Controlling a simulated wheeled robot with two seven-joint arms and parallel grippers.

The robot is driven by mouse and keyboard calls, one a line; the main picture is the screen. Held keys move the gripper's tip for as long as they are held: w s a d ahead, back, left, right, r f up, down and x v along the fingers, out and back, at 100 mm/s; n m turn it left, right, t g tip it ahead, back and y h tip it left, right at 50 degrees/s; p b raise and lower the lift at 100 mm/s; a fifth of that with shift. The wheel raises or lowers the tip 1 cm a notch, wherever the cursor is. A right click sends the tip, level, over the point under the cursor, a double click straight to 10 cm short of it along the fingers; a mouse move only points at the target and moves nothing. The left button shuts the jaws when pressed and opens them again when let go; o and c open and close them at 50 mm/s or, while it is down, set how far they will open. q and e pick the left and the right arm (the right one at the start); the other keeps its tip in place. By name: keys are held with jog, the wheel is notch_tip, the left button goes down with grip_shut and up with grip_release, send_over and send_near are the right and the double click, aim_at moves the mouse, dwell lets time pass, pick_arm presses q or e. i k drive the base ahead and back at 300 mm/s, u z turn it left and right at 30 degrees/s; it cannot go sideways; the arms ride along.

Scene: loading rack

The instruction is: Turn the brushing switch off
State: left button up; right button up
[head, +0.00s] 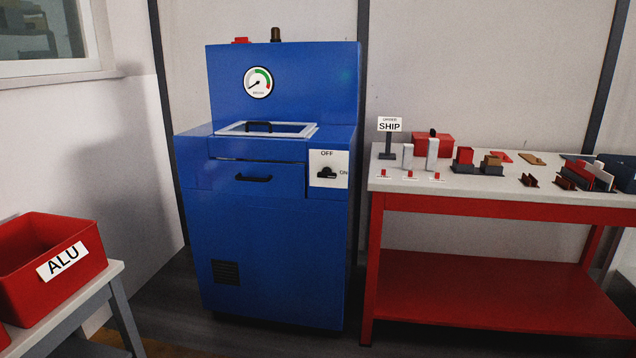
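The brushing switch (326,173) is a black knob on a white plate (330,155) at the upper right of the front of the blue machine (262,262). The plate reads OFF at the top and ON at the right. The knob's handle looks roughly horizontal; its narrow end appears to lie toward ON, but it is small. The round gauge (258,82) on the machine's back panel has its needle pointing to the lower left. Neither of my grippers is in the head view.
A red-framed table (480,200) with a SHIP sign (389,127) and several small parts stands right of the machine. A red ALU bin (30,285) sits on a stand at the left. The floor before the machine looks clear.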

aim_at(327, 172)
jog(key=u, duration=0.7)
jog(key=i, duration=0.7)
jog(key=u, duration=0.8)
jog(key=i, duration=1)
jog(key=z, duration=0.4)
